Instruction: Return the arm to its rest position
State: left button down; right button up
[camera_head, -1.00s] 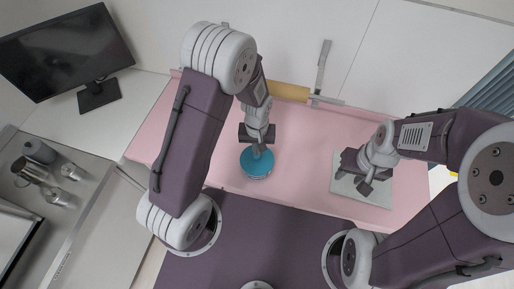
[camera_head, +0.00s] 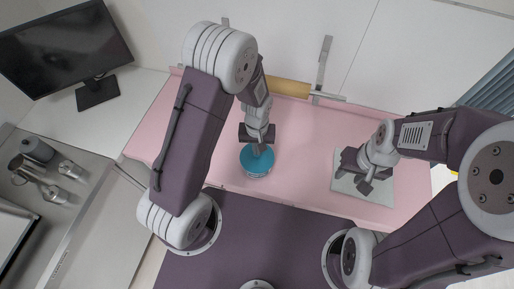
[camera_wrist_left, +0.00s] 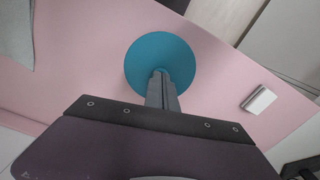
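My left gripper (camera_head: 259,148) points down over a round teal disc (camera_head: 256,163) on the pink table surface. In the left wrist view the two fingers of this gripper (camera_wrist_left: 161,84) are together, with their tips over the middle of the teal disc (camera_wrist_left: 140,60). I see nothing held between them, and whether the tips touch the disc is unclear. My right gripper (camera_head: 362,184) hangs over a pale grey square mat (camera_head: 380,196) at the right of the table. Its finger gap is too small to make out.
The pink table (camera_head: 300,190) is mostly clear between the disc and the mat. A tan roll (camera_head: 290,88) and a metal bracket (camera_head: 322,72) are at its back edge. A monitor (camera_head: 62,48) stands back left. A small white block (camera_wrist_left: 259,100) lies right of the disc in the wrist view.

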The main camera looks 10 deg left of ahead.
pick_arm(q)
notch_tip(320, 180, up, 7)
jog(key=p, duration=0.6)
dwell(0.6)
jog(key=shift+n+t, duration=0.5)
jog(key=shift+t, duration=0.3)
jog(key=w+a+f+b, duration=0.1)
jog(key=b, duration=0.3)
jog(key=w+a+f+b, duration=0.1)
jog(key=f+b, duration=0.1)
jog(key=b, duration=0.2)
jog(key=shift+w+a+f, duration=0.1)
jog(key=shift+w+a, duration=0.05)
jog(key=shift+w, duration=0.2)
jog(key=b, duration=0.1)
jog(key=a+b, duration=0.2)
jog(key=b, duration=0.1)
jog(key=shift+s+f+t, duration=0.3)
jog(key=shift+s, duration=0.05)
jog(key=s+a+f+m+g+b, duration=0.1)
jog(key=s+a+m+b, duration=0.2)
jog(key=s, duration=0.7)
jog(key=shift+b, duration=0.35)
jog(key=shift+s, duration=0.15)
